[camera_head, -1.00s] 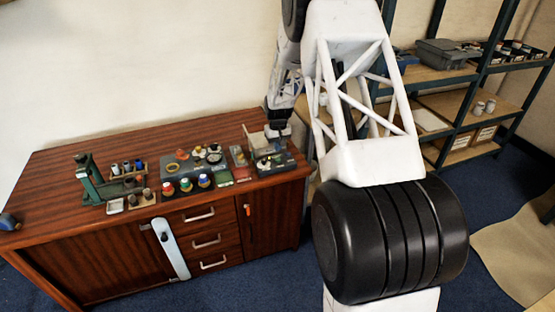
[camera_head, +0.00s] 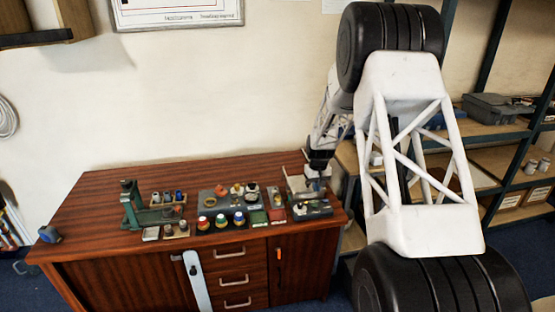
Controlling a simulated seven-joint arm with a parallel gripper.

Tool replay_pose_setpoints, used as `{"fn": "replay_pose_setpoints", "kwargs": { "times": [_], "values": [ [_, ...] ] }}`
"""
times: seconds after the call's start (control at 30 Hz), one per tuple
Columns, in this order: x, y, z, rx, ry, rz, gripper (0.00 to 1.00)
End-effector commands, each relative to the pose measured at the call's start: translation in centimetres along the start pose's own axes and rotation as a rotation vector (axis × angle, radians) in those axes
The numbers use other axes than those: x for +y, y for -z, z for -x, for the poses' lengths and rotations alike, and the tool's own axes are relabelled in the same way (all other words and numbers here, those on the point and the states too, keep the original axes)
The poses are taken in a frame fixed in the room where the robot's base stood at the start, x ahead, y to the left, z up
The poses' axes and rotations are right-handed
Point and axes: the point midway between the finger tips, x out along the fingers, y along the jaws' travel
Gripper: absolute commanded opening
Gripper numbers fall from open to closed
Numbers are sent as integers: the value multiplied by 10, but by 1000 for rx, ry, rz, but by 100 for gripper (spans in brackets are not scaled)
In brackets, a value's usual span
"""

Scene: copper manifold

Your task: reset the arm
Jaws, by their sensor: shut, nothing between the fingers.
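My arm, white lattice links with black joints, fills the right side of the head view. My gripper (camera_head: 316,184) is small and dark at the arm's far end, over the right end of the wooden cabinet top (camera_head: 95,200). It is shut and holds nothing that I can see. It is just above or beside a small grey station (camera_head: 312,209) with an upright clear or grey panel. I cannot tell whether the fingertips touch it.
A grey tray (camera_head: 207,200) with coloured-cap jars stands left of my gripper. Green (camera_head: 258,217) and red (camera_head: 277,215) pads lie between. A green press (camera_head: 133,205) stands further left, with a blue tape dispenser (camera_head: 49,234) at the left edge. Shelving (camera_head: 500,130) stands behind my arm.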

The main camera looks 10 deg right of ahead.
Motion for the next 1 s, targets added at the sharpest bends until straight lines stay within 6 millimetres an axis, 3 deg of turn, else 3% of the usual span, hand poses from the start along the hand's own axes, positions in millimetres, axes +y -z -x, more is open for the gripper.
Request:
{"fn": "replay_pose_setpoints", "kwargs": {
  "times": [0.17, 0.37, 0.67, 1.0],
  "values": [
    [-3, -4, 8, 3, -1, 0, 0],
    [-12, -19, 37, 15, -3, 0, 0],
    [-36, -65, 103, 41, -8, -2, 0],
    [-64, -129, 170, 70, -12, -4, 0]
  ]
}}
